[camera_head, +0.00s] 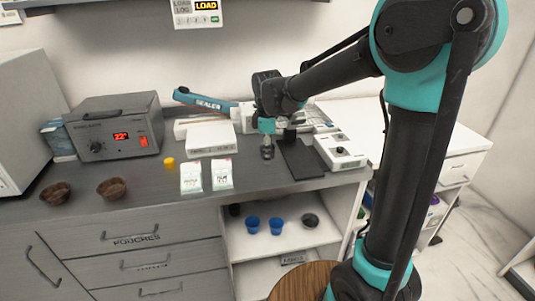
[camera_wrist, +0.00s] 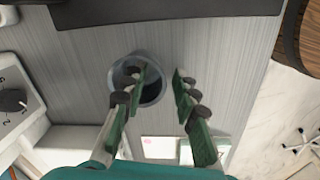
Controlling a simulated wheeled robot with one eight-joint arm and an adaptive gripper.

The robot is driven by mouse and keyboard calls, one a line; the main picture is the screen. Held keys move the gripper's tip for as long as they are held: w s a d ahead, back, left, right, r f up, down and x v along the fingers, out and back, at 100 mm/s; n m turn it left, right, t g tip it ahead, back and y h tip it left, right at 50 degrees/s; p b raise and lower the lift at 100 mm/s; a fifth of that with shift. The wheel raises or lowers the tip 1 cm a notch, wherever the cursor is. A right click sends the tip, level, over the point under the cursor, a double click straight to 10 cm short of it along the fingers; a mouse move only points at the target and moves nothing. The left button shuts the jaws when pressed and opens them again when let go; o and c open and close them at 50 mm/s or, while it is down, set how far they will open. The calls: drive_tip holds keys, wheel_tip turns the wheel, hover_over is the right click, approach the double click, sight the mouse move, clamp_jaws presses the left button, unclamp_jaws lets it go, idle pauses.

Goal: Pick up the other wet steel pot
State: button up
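A small round steel pot (camera_wrist: 151,92) with a dark inside stands on the grey counter in the wrist view. In the head view a small grey metal shape, likely the same pot (camera_head: 267,153), shows just below my gripper, partly hidden. My gripper (camera_wrist: 160,77) is open and empty in the wrist view. Its left finger overlaps the pot's opening and its right finger is over bare counter to the pot's right. I cannot tell whether the left finger is inside the pot or above it. Wetness is not clear.
A black mat (camera_head: 300,157) and a white device with a knob (camera_head: 341,151) lie right of the pot. White pouches (camera_head: 191,177) and a yellow cup (camera_head: 169,163) are to its left. Blue cups (camera_head: 252,224) and a dark round pot (camera_head: 310,220) stand on the shelf below.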

clamp_jaws()
drive_tip(key=shift+r, duration=0.15)
idle(0.4)
